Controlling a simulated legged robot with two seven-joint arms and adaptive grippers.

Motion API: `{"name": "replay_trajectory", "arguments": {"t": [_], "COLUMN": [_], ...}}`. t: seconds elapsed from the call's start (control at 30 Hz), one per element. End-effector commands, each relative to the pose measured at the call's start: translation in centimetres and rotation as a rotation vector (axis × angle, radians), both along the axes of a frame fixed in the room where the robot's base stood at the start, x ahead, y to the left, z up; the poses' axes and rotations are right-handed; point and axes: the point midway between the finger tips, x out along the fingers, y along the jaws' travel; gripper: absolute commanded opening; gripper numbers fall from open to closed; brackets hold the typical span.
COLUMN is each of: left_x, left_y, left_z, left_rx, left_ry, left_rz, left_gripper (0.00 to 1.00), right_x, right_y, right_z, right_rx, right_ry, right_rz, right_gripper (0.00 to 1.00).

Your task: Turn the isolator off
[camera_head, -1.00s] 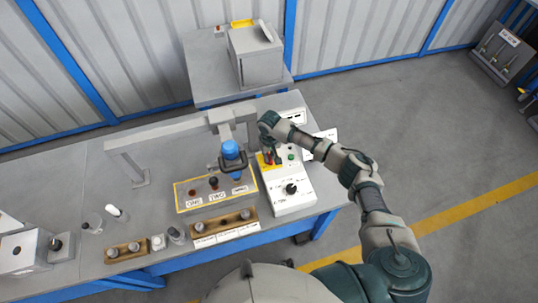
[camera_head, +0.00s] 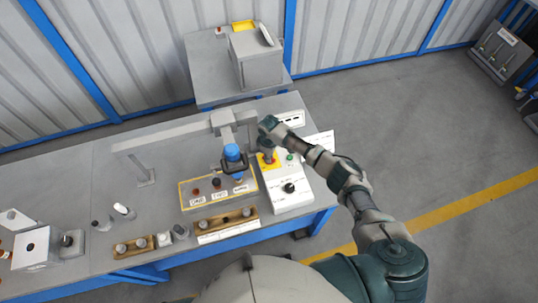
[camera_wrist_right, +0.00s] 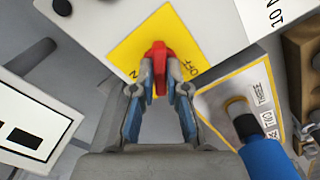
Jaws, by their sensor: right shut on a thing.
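The isolator's red handle (camera_wrist_right: 158,62) sits on a yellow plate (camera_wrist_right: 130,50) on a white control box (camera_head: 291,200). In the right wrist view the handle points roughly up and down the picture, with the letters of "OFF" to its right and a partly hidden "N" at its lower left. My right gripper (camera_wrist_right: 160,82) is shut on the handle, one finger on each side. My left gripper is not in view.
The control box also bears a black knob (camera_head: 289,187) and a green button (camera_head: 290,157). A blue tool (camera_head: 232,153) hangs from a grey stand just left of my gripper. Wooden blocks with pegs (camera_head: 225,220) lie along the bench's front.

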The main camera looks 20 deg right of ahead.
Motion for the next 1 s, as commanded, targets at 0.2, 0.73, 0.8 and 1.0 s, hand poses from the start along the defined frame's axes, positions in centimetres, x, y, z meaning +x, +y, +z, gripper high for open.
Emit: {"name": "replay_trajectory", "arguments": {"t": [0.2,0.73,0.8,1.0], "left_x": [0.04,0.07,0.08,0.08], "left_y": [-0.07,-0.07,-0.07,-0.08], "left_z": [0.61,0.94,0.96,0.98], "left_rx": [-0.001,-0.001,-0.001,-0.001], "left_ry": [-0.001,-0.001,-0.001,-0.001], "left_rz": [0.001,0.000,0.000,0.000], "left_gripper": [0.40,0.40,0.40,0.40], "right_x": [0.43,0.53,0.54,0.57], "right_y": [-0.15,-0.12,-0.11,-0.11], "right_z": [0.54,0.51,0.52,0.53], "right_rx": [-0.001,-0.001,0.000,-0.001], "right_ry": [-0.010,-0.013,-0.014,-0.014], "right_rz": [0.199,0.569,0.594,0.636], "right_gripper": [0.00,0.00,0.00,0.00]}}
